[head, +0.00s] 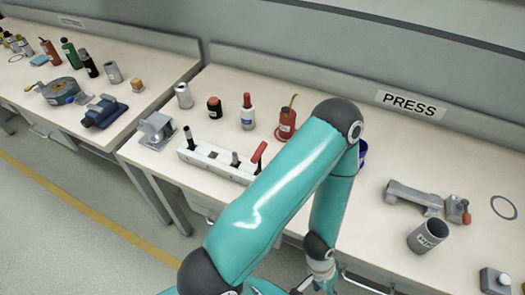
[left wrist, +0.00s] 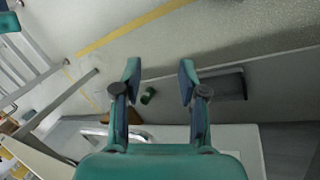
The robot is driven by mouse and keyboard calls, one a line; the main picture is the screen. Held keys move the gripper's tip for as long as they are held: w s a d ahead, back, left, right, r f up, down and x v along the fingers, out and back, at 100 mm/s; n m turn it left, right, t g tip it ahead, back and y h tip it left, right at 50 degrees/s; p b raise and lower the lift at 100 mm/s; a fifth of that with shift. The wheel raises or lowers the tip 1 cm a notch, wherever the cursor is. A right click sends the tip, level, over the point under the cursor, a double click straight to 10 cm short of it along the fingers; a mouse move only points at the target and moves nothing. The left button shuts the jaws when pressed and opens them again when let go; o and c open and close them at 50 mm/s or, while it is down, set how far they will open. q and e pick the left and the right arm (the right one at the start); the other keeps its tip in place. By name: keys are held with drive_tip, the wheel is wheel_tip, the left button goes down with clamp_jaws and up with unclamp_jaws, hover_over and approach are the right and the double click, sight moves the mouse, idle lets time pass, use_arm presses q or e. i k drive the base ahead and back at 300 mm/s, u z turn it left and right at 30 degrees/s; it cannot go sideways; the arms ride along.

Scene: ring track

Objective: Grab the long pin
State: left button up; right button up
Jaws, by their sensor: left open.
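A pale block holder (head: 215,160) lies on the middle bench with several upright pieces in it. A tall dark pin (head: 188,137) stands at its left end; it looks like the long pin. A shorter dark pin (head: 235,159) stands near the middle, and a red-handled piece (head: 259,152) leans at the right end, close to my arm. My left gripper (head: 318,286) is at the bottom edge of the head view, partly cut off, near the bench's front edge and away from the holder. In the left wrist view its fingers (left wrist: 160,80) are open and empty. My right gripper is not seen.
Behind the holder stand a black-and-red jar (head: 214,108), a white-and-red bottle (head: 247,112) and a red oil can (head: 286,124). A grey bracket (head: 155,131) is left of it. A grey cup (head: 428,236) and clamp parts (head: 415,196) lie right of my arm.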

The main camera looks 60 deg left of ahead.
sight(234, 154)
drive_tip(key=u, duration=0.2)
drive_tip(key=k, duration=2)
drive_tip(key=u, duration=1.55)
drive_tip(key=i, duration=1.2)
drive_tip(key=u, duration=0.1)
